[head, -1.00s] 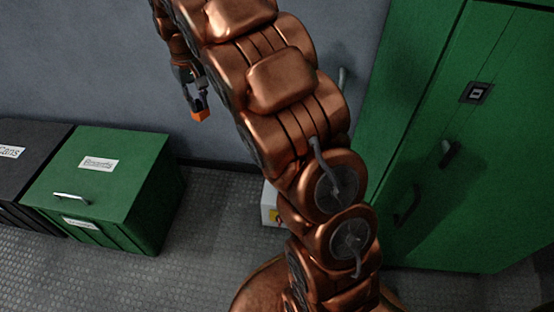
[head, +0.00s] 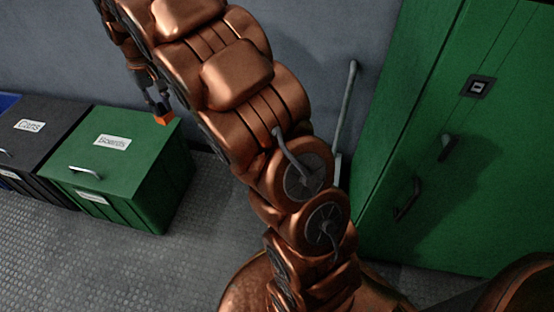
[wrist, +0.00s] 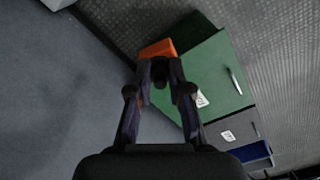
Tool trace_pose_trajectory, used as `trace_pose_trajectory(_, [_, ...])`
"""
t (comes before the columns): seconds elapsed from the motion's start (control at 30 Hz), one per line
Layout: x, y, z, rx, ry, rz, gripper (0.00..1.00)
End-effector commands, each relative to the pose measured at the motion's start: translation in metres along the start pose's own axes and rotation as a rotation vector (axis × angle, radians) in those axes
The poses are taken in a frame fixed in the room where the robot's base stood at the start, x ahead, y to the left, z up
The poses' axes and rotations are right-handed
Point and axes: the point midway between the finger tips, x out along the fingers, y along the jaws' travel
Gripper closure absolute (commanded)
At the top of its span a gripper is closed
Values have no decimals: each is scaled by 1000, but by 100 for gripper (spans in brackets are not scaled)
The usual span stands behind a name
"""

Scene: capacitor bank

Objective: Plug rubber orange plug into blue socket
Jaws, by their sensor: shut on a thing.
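My gripper (head: 157,107) is shut on an orange plug (head: 164,118), which sticks out below the fingertips in the head view. In the wrist view the plug (wrist: 158,49) shows beyond the closed fingers (wrist: 160,72) as an orange block. The plug is held in the air, in front of the grey wall and, in the picture, over the back edge of the green bin. No blue socket is visible in either view.
A green bin (head: 128,155) stands at left, beside a black bin labelled Cans (head: 50,138) and a partly visible blue bin (head: 8,102). A tall green cabinet (head: 480,150) fills the right. A grey pipe (head: 345,110) stands by the wall. Patterned floor (head: 215,225) is clear between.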

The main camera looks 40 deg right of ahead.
Motion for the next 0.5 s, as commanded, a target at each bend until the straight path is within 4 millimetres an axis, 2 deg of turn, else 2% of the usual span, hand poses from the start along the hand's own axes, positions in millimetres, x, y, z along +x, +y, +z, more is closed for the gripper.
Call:
trace_pose_trajectory(0.37, [2,3,0,8,-1,0,100])
trace_pose_trajectory(0.5, [21,18,-3,64,-6,0,100])
